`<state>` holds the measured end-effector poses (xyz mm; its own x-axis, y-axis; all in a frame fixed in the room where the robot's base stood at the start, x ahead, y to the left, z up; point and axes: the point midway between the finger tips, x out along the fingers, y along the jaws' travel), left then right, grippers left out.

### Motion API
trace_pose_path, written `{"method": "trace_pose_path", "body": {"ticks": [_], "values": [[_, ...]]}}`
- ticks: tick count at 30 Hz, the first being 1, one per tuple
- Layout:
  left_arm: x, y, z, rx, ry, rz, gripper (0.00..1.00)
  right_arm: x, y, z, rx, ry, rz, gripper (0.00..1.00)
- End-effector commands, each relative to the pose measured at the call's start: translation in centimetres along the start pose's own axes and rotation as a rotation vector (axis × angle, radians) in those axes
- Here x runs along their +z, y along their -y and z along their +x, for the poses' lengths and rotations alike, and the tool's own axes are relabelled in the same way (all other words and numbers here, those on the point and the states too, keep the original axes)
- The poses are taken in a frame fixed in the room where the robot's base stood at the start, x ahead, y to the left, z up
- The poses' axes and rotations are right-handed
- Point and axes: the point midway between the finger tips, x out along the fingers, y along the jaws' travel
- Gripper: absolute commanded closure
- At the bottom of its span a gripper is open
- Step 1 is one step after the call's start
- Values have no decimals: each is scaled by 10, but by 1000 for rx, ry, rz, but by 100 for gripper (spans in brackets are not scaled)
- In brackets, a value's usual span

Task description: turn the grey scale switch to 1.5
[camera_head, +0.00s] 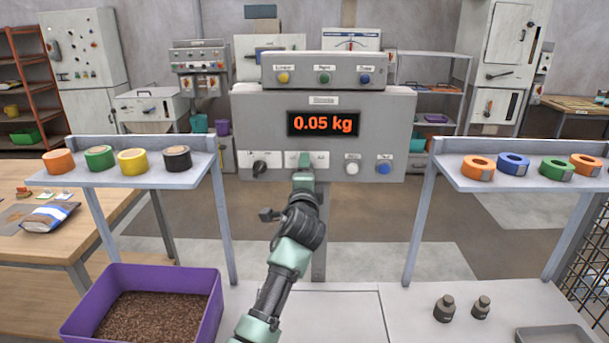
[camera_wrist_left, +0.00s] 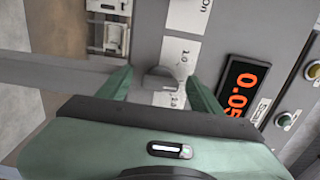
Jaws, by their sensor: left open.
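The grey scale switch (camera_wrist_left: 160,77) sits on the front of the grey panel and shows in the left wrist view between my fingertips. A white label (camera_wrist_left: 178,60) with small numbers lies behind it; I cannot read clearly which mark the switch points to. My left gripper (camera_wrist_left: 159,84) is open, with one finger on each side of the switch and a gap showing around it. In the head view my left gripper (camera_head: 304,166) hides the switch. The display (camera_head: 323,123) reads 0.05 kg. My right gripper is not in view.
A black knob (camera_head: 259,167) is left of my gripper. A white button (camera_head: 352,168) and a blue button (camera_head: 384,168) are to its right. Shelves with tape rolls flank the panel. A purple bin (camera_head: 212,318) of pellets and two weights (camera_head: 445,308) stand below.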

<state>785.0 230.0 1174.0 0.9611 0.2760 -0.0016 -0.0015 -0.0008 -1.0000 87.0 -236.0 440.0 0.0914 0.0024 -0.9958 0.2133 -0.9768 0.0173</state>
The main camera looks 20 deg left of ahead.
Motion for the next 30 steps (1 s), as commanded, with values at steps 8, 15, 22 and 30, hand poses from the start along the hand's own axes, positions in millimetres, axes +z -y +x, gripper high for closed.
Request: {"method": "trace_pose_path", "body": {"ticks": [8,15,22,30], "values": [[0,-2,-28,-2,-1,0,35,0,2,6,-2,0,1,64],[0,-2,-66,0,-1,0,35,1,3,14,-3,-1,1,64],[0,-1,-78,1,0,0,35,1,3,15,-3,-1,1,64],[0,0,-78,1,0,0,35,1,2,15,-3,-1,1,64]]}}
